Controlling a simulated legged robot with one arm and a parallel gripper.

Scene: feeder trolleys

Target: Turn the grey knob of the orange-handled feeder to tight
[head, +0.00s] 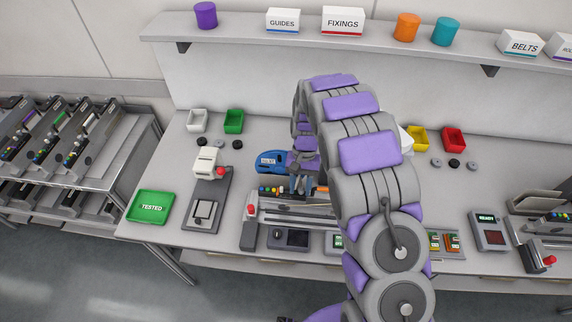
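A long grey feeder (290,211) lies on the bench below my gripper, with a row of small coloured parts, including orange ones, near its back edge. My arm covers its right side. My gripper (301,186) points down over the back part of this feeder, close to the coloured parts. Its fingers are small and dark, and I cannot tell whether they are open, or whether they touch anything.
A blue device (269,161) stands just behind the feeder. A green TESTED tray (151,207) and a grey machine with a red knob (207,202) are left. A trolley of feeders (62,140) stands far left. Bins, a meter (489,231) and another feeder (546,228) are right.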

